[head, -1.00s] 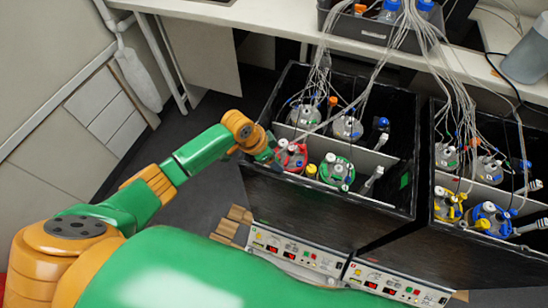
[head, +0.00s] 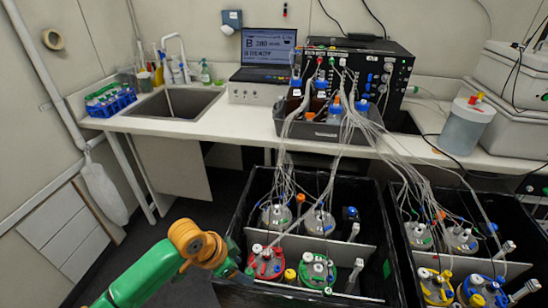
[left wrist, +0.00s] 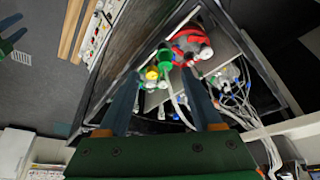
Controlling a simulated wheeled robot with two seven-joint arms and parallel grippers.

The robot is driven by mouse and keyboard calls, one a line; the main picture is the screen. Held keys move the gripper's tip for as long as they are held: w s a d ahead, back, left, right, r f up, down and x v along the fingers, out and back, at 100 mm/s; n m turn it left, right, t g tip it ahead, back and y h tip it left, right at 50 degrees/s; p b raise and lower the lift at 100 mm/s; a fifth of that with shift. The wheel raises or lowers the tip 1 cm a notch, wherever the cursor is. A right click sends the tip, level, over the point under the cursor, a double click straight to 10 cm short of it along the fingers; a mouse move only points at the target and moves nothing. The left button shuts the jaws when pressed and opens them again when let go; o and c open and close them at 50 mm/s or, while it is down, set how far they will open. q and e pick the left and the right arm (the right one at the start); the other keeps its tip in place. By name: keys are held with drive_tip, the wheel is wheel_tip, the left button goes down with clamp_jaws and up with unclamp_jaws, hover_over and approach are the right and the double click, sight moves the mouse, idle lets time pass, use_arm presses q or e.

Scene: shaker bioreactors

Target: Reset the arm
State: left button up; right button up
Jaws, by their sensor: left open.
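My left arm comes in from the lower left of the head view, with my left gripper (head: 238,272) at the left edge of the left shaker box (head: 372,262), beside the red-topped vessel (head: 267,262). In the left wrist view, the two fingers of this gripper (left wrist: 160,78) are apart with nothing clamped between them. The red-topped vessel (left wrist: 190,42) is beyond the fingertips there. A green-topped vessel (head: 317,270) stands to the right of the red one in the head view. My right gripper is not in view.
A second box (head: 398,275) with yellow- and blue-topped vessels stands at the right. Tubes run from the vessels up to a grey bin (head: 318,130) on the bench. The bench also holds a laptop (head: 268,52), a sink (head: 172,103) and a blue tube rack (head: 109,104).

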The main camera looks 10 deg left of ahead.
use_arm(q)
drive_tip(key=s+d+f+n, duration=0.2)
drive_tip(key=s+d+f, duration=0.1)
drive_tip(key=s, duration=0.5)
drive_tip(key=s+a+f+n+y, duration=0.25)
drive_tip(key=s+a+n, duration=0.35)
drive_tip(key=s, duration=0.3)
wheel_tip(320, 180, down, 16)
drive_tip(key=s+r, duration=0.1)
drive_tip(key=s, duration=0.2)
drive_tip(key=s+a+f+g, duration=0.2)
drive_tip(key=s+f, duration=0.8)
drive_tip(key=s, duration=0.1)
drive_tip(key=shift+s+m+y, duration=0.2)
drive_tip(key=shift+m+y, duration=0.2)
drive_tip(key=shift+y, duration=0.05)
drive_tip(key=shift+o, duration=0.2)
drive_tip(key=shift+a, duration=0.1)
